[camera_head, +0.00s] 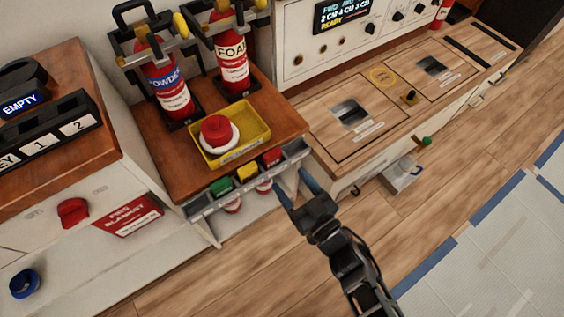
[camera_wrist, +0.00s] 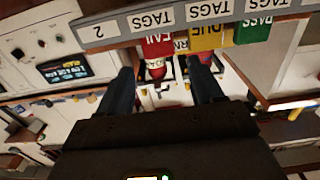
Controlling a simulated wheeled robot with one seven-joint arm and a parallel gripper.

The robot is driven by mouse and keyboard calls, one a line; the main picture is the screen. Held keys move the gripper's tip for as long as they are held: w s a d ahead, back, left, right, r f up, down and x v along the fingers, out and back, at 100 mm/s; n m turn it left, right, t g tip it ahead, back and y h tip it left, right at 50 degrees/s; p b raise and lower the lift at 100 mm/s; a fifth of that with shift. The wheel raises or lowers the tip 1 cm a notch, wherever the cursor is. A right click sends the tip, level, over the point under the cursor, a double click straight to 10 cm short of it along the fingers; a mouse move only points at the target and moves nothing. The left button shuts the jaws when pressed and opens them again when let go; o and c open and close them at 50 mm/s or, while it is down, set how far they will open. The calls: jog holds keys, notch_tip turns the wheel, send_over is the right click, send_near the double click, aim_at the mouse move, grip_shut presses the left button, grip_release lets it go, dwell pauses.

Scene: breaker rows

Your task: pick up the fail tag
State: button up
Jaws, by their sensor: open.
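The red fail tag (camera_head: 272,158) hangs at the right end of the tag rack (camera_head: 207,208) on the wooden stand's front edge. In the wrist view the fail tag (camera_wrist: 157,45) is upside down, and a red and white thing shows just beyond it. My gripper (camera_head: 296,186) is open and empty, in front of the rack and to the right of the tag. In the wrist view my gripper (camera_wrist: 161,78) has its fingers spread, with the fail tag beyond them and between them in the picture. They look apart from it.
A yellow tag (camera_head: 247,172) and a green tag (camera_head: 221,187) hang left of the fail tag. A yellow tray (camera_head: 262,137) with a red-topped thing sits above the rack. Two extinguishers (camera_head: 233,62) stand behind. Open wooden floor (camera_head: 255,255) lies in front.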

aim_at(274, 159)
jog(key=b+x, duration=0.1)
jog(key=x, duration=0.7)
jog(key=shift+w+d, duration=0.1)
jog(key=shift+c, duration=0.2)
jog(key=c, duration=0.8)
